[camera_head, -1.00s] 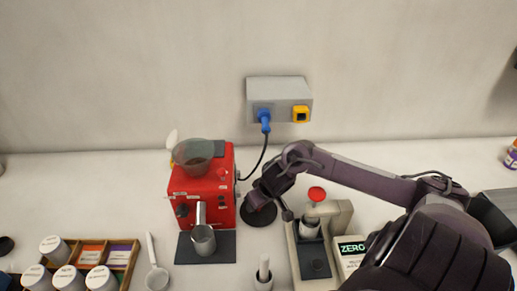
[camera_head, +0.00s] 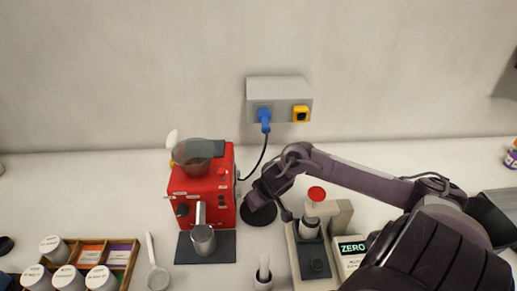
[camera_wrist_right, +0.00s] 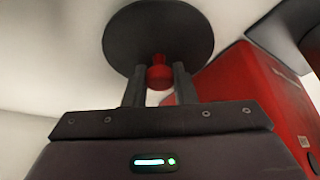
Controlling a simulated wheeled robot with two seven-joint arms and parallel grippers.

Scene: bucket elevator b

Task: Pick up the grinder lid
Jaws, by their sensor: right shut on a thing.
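The grinder lid is a dark round disc (camera_head: 260,215) just right of the red grinder (camera_head: 212,191) in the head view. In the right wrist view the lid (camera_wrist_right: 158,32) is broad and black with a red knob (camera_wrist_right: 159,76). My right gripper (camera_wrist_right: 159,78) is shut on the knob, one finger on each side. In the head view my right gripper (camera_head: 257,197) covers the knob and part of the disc. I cannot tell whether the lid touches the counter. The grinder's hopper (camera_head: 193,151) is uncovered. My left gripper is not in view.
A metal cup (camera_head: 203,240) stands on the dark mat before the grinder. A machine with a red-topped part (camera_head: 317,194) and a ZERO display (camera_head: 351,248) stand to the right. A blue plug's cable hangs from the wall box (camera_head: 279,91) behind the lid. A wooden tray (camera_head: 132,257) sits left.

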